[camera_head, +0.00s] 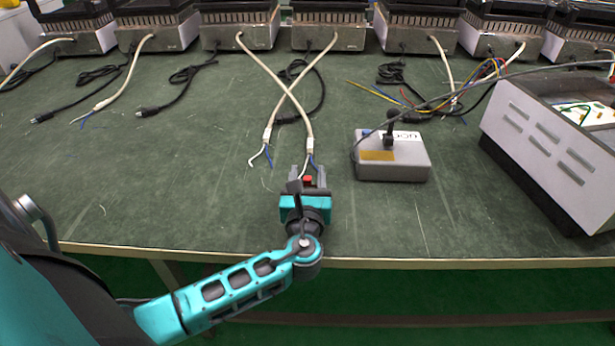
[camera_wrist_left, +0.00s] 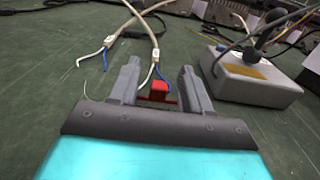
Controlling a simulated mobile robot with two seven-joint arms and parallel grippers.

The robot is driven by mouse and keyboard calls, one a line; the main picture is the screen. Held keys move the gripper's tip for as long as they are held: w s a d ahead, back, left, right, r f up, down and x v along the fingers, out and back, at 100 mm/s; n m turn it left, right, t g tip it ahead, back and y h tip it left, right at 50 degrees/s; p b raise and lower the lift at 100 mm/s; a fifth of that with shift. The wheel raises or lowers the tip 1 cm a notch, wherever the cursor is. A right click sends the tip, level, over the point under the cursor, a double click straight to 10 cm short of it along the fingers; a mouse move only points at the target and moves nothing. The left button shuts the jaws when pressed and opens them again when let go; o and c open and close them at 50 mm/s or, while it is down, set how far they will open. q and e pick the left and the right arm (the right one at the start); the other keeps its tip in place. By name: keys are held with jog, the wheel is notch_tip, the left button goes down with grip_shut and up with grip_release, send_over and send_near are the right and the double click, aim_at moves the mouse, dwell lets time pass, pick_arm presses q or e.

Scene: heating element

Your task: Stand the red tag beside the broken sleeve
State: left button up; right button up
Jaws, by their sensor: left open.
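The small red tag (camera_head: 308,181) stands on the green bench top. In the left wrist view the red tag (camera_wrist_left: 159,90) is an upright block on a flat red base, between my fingers. My left gripper (camera_head: 308,174) is open around it, with a gap on each side in the left wrist view (camera_wrist_left: 159,76). Two white cable sleeves cross behind it; one (camera_head: 305,125) ends in bare blue and white wires just ahead of the tag, the other (camera_head: 268,130) ends a little to the left. I cannot tell which sleeve is broken. My right gripper is out of view.
A grey box with a black lever (camera_head: 395,165) stands close to the right of my gripper. A large white slotted case (camera_head: 550,150) is at the far right. Appliances with cables line the back.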

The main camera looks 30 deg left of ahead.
pick_arm(q)
jog(key=p+v, duration=0.2)
jog(key=v, duration=0.9)
jog(key=shift+a, duration=0.1)
jog(key=shift+s+d, duration=0.3)
jog(key=shift+s, duration=0.15)
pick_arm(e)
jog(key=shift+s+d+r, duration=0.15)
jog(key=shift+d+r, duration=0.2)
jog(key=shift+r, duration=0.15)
